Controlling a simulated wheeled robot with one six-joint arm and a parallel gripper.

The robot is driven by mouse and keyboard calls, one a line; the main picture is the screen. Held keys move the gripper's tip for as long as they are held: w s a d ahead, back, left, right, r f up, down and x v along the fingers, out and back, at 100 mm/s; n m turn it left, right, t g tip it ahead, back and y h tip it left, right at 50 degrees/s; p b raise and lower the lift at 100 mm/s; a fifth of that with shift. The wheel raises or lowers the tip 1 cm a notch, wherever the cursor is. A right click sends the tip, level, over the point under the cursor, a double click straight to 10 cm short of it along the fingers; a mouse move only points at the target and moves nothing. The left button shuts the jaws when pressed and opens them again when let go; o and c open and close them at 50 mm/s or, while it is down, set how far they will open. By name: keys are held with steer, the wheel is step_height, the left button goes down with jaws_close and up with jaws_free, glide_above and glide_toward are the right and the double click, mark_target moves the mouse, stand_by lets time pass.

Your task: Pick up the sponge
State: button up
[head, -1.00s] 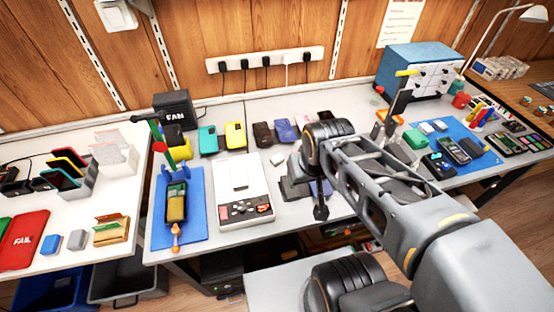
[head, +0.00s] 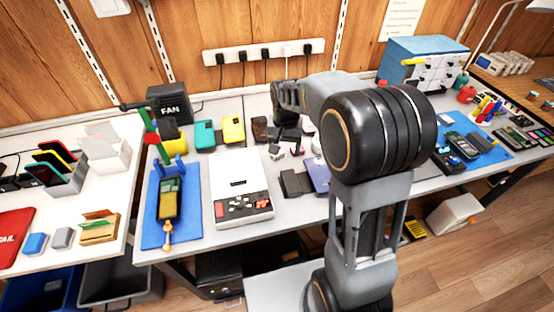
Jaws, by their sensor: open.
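No object is clearly recognisable as the sponge. A small pale grey block (head: 275,153) lies on the grey bench right of the white scale and could be it, but it is too small to tell. My gripper (head: 287,148) is open and points down at the back middle of the bench, close beside or over this block. Its fingers are small and dark here, and I cannot tell whether they touch anything. My arm's large black elbow and upper link hide part of the bench to the right.
A white scale (head: 240,183) and a blue mat (head: 153,232) with a phone in a stand are to the left. Coloured phone cases (head: 233,130) line the back. Dark flat pieces (head: 296,183) lie in front of my gripper. A blue cabinet (head: 425,65) stands at the back right.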

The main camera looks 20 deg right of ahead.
steer(key=w+m, duration=0.9)
steer(key=w, duration=0.1)
step_height(320, 180, down, 13)
steer(key=shift+s+f+b, duration=0.1)
steer(key=shift+f+b, duration=0.1)
steer(key=shift+b, duration=0.4)
steer(key=c, duration=1.1)
steer(key=shift+o, duration=0.2)
